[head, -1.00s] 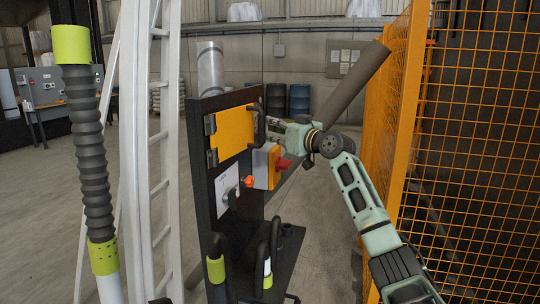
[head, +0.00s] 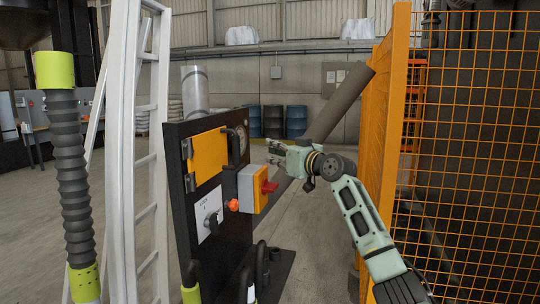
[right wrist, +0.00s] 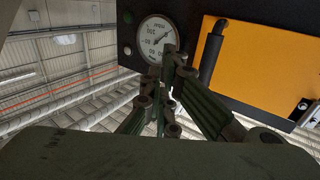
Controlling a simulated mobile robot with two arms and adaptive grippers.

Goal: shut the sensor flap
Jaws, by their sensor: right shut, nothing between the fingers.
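The sensor flap (head: 209,156) is a yellow plate on the black panel (head: 180,252), hinged at its left edge, with a black upright handle (head: 234,148) at its right edge. It lies close along the panel; I cannot tell whether it is fully flush. In the right wrist view the flap (right wrist: 255,65) is at the upper right. My right gripper (head: 270,152) is shut and empty, to the right of the flap and apart from its handle. In the right wrist view its fingers (right wrist: 170,68) overlap the lower edge of the gauge. My left gripper is out of view.
A round gauge (right wrist: 157,38) sits beside the handle. Below the flap are a switch box (head: 249,188) with a red knob (head: 267,187) and a white plate (head: 208,213) with a rotary switch. A ladder (head: 125,160) stands left; an orange mesh fence (head: 475,150) stands right.

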